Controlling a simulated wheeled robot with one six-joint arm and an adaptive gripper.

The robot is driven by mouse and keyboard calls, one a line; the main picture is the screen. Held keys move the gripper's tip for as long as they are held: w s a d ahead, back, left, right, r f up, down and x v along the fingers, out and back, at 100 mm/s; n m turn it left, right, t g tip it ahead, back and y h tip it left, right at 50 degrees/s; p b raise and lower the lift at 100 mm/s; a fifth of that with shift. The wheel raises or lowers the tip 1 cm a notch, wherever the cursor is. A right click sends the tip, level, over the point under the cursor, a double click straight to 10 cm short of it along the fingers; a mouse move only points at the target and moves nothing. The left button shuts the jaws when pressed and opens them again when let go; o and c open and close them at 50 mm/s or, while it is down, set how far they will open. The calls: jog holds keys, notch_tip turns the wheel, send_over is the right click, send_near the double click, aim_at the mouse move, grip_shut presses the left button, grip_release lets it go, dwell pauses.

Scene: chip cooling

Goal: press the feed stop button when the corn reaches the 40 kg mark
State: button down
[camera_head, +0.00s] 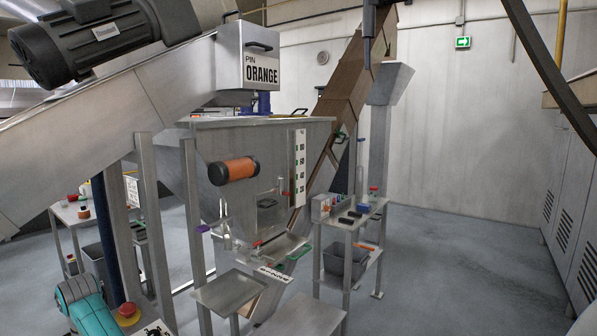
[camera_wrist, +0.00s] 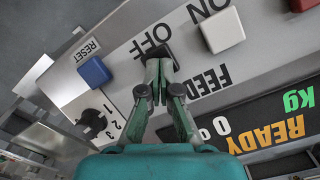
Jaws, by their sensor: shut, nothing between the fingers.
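In the wrist view a grey control panel (camera_wrist: 120,45) shows with its lettering turned over. A white square button (camera_wrist: 222,29) sits by the word FEED. A black switch (camera_wrist: 155,52) lies by the words ON and OFF. My gripper (camera_wrist: 159,66) is shut and empty, its tips over or at this switch; I cannot tell whether they touch. A display (camera_wrist: 270,120) reads READY, 0 and Kg. In the camera_head view a metal hopper (camera_head: 215,145) carries a white level strip (camera_head: 300,168). I see no corn, and no label names a stop button.
The panel also holds a blue button (camera_wrist: 95,72), a black selector knob (camera_wrist: 91,121) and a partly cut-off red button (camera_wrist: 301,5). A red mushroom button (camera_head: 127,310) shows beside my teal arm. A small side table (camera_head: 350,222) stands right of the hopper; open floor (camera_head: 440,260) lies beyond.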

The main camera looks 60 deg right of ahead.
notch_tip(320, 180, up, 8)
dwell(1.0)
dwell(0.6)
